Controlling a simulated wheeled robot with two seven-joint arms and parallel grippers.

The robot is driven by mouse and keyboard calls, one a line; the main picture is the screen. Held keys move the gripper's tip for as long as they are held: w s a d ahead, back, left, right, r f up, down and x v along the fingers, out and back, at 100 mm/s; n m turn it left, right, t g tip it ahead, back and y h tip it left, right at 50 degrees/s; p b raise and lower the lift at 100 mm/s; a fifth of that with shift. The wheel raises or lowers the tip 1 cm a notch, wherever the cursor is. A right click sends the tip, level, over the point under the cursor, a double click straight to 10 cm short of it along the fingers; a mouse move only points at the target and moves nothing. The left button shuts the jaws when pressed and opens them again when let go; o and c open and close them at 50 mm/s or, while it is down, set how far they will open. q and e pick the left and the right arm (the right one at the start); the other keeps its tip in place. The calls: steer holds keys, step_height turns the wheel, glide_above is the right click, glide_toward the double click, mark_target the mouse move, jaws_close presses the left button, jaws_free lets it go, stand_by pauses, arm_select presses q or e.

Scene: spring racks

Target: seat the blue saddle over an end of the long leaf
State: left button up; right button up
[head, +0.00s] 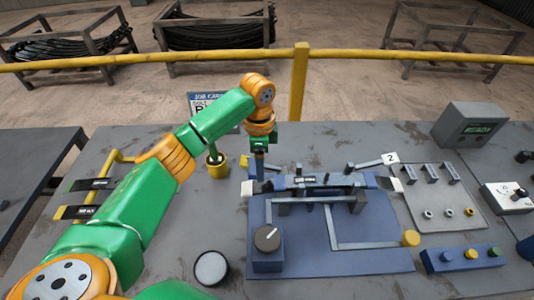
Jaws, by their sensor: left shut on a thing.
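The long leaf (325,181) lies across the blue fixture (300,262), dark with pale ends, one at the left (247,188) and one at the right (397,185). My left gripper (260,177) points straight down at the leaf's left end and is shut. A small dark blue piece, seemingly the blue saddle (264,187), is at its fingertips, over or against that end. It is too small to tell whether it sits fully on the leaf. My right gripper is not in view.
A yellow pot (217,166) and a job card (203,103) stand behind. A grey parts plate (445,200) and button box (462,257) are at right. A round white-topped item (211,269) stands front left.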

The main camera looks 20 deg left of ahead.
arm_select(q)
steer(key=shift+w+a, duration=0.1)
steer(key=shift+w, duration=0.15)
steer(key=s, duration=0.1)
steer(key=s+r, duration=0.1)
steer(key=s, duration=0.1)
steer(key=f+b, duration=0.1)
steer(key=f, duration=0.1)
steer(key=w+f, duration=0.1)
steer(key=f, duration=0.1)
steer(key=shift+w+f+b, duration=0.1)
steer(key=shift+f+b, duration=0.2)
steer(key=shift+b, duration=0.05)
steer(key=shift+f, duration=0.3)
steer(key=shift+s+f, duration=0.15)
steer(key=shift+s, duration=0.05)
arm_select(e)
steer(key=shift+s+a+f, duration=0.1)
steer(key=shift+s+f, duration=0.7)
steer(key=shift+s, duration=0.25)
arm_select(q)
steer(key=shift+w, duration=0.15)
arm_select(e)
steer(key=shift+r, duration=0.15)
